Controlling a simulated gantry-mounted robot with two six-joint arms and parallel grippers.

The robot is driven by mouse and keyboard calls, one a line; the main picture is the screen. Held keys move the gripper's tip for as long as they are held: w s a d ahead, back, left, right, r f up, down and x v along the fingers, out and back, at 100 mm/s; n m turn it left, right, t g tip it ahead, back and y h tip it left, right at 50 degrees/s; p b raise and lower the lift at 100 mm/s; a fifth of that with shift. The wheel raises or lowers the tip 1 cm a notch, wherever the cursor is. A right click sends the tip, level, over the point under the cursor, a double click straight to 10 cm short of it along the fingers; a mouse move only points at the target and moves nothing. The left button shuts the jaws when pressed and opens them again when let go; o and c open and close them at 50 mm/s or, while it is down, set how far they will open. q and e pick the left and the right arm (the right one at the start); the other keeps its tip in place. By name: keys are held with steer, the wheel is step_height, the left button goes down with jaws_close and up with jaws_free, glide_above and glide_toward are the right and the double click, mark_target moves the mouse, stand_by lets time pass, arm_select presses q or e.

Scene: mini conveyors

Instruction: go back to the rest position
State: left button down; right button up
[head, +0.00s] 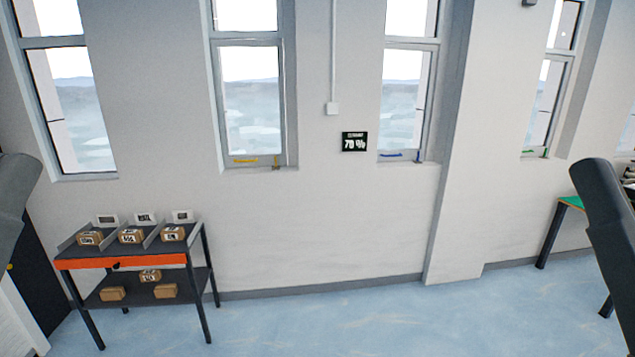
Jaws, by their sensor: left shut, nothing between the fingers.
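Part of my left arm (14,205) shows as a dark grey shape at the left edge of the head view. It is cut off by the frame and its fingertips cannot be made out clearly. The left gripper is shut with nothing in it. My right arm (607,235) comes down at the right edge as a dark grey link. The right gripper is out of the frame. Neither arm visibly touches anything.
A dark two-level rack (131,258) with an orange front bar (120,261) stands at the left. Several small brown boxes sit on its levels. A green-topped table (572,202) is partly hidden by my right arm. The blue floor (330,320) between them is clear.

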arm_select(q)
step_height(320, 180, up, 15)
steer(key=p, duration=1.1)
steer(key=shift+h, duration=0.3)
arm_select(e)
step_height(320, 180, up, 15)
arm_select(q)
steer(key=shift+w+d, duration=0.1)
steer(key=shift+w, duration=0.05)
arm_select(e)
steer(key=shift+d+h, duration=0.1)
steer(key=shift+h, duration=0.2)
